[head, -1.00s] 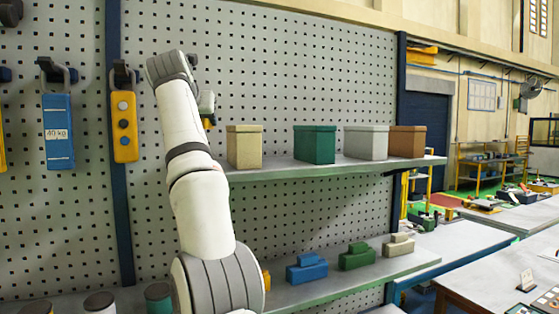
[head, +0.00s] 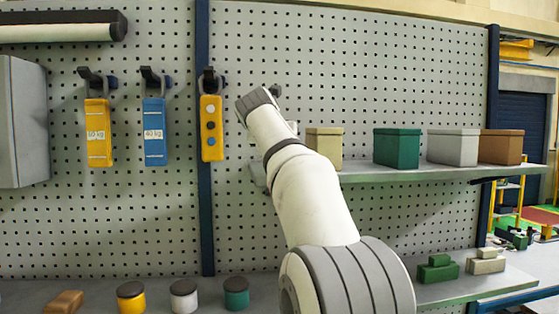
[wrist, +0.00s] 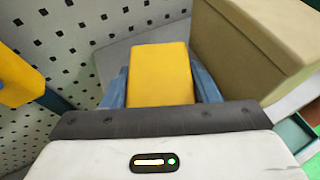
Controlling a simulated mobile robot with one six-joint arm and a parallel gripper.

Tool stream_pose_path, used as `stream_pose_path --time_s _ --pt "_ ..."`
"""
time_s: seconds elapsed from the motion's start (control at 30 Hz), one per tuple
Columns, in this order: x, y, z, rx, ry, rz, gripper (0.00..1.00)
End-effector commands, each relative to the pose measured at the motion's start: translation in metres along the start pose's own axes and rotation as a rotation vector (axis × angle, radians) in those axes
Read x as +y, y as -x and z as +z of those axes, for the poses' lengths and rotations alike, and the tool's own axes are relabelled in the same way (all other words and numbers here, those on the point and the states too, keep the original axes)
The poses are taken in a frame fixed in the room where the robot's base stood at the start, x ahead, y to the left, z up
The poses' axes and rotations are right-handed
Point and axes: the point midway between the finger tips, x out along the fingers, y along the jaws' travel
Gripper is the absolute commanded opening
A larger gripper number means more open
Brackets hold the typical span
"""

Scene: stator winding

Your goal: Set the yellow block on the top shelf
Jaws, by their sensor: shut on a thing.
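The yellow block (wrist: 160,75) is between the two blue fingers of my gripper (wrist: 163,88) in the wrist view. My gripper is shut on it. In the head view my arm's end hides the block and most of the gripper, beside the left end of the top shelf (head: 400,175). A grey surface, seemingly that shelf (wrist: 125,52), shows behind the block in the wrist view. I cannot tell whether the block touches it. A tan box (head: 324,148) stands on the shelf; it fills the right of the wrist view (wrist: 255,45), close to the right finger.
A green box (head: 396,149), a grey box (head: 453,148) and a brown box (head: 500,147) stand farther right on the shelf. A yellow hanging unit (head: 211,128) is left of the arm, near the gripper in the wrist view (wrist: 15,78). Lidded jars (head: 184,297) stand below.

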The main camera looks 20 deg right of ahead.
Motion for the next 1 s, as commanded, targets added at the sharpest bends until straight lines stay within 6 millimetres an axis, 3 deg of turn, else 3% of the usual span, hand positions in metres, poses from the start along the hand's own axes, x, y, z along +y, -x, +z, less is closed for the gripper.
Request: stream_pose_path --time_s 0.33,0.73,0.77,1.0 --pt "0.000 -0.012 -0.030 0.000 0.002 0.001 0.22" --pt "0.001 -0.014 -0.035 -0.001 0.002 0.002 0.22" --pt "0.001 -0.014 -0.035 0.000 0.002 0.002 0.55" --pt "0.002 -0.014 -0.035 0.000 0.002 0.003 0.75"
